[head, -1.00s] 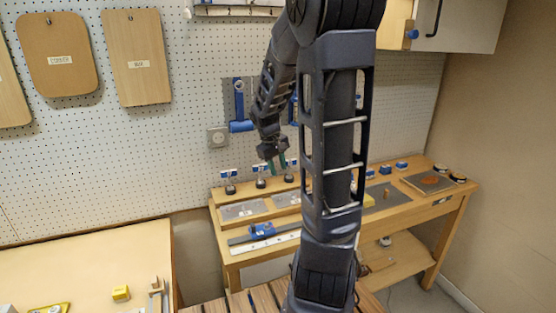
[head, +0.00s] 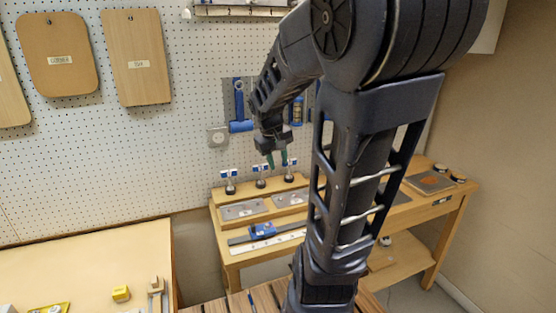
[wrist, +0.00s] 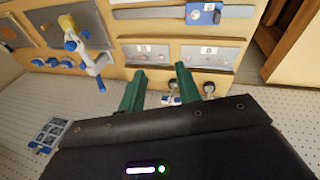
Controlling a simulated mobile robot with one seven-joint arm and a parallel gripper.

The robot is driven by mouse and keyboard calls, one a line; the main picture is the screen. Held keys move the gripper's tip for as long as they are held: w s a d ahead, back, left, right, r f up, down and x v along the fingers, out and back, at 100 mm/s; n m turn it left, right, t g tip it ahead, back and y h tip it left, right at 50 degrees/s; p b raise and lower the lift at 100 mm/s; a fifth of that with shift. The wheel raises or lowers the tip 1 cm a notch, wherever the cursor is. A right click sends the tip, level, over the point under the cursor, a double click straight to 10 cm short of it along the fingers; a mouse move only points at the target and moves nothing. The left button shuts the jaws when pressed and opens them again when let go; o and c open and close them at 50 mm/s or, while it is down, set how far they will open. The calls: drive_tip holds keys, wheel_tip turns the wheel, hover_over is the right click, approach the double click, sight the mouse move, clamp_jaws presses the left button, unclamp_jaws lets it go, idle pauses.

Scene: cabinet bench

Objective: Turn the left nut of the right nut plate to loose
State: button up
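Two grey nut plates lie on the raised wooden step of the far bench. The right nut plate (head: 289,200) also shows in the wrist view (wrist: 146,55), where the scene appears turned around. The left nut plate (head: 243,210) is beside it. Each bears a small white label; the nuts are too small to make out clearly. My gripper (head: 277,162) hangs above the back of the step with its green fingers pointing down. In the wrist view my gripper (wrist: 160,88) has its fingers apart, with nothing held between them.
Several small blue-and-white topped posts (head: 260,179) stand behind the plates, close to my fingers. A blue block (head: 262,230) sits on a rail in front. A pegboard (head: 150,150) rises behind. My arm hides the bench's middle. A yellow block (head: 121,293) lies on the left table.

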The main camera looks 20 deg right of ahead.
drive_tip(key=shift+s+a+r, duration=0.15)
drive_tip(key=shift+s+r, duration=0.15)
drive_tip(key=shift+s, duration=0.15)
drive_tip(key=s+a+r+m+t+y, duration=0.1)
drive_tip(key=s+r, duration=0.3)
drive_tip(key=s, duration=0.5)
drive_tip(key=shift+s+a+m+t+y, duration=0.3)
drive_tip(key=shift+m+t+y, duration=0.1)
drive_tip(key=shift+t+y, duration=0.4)
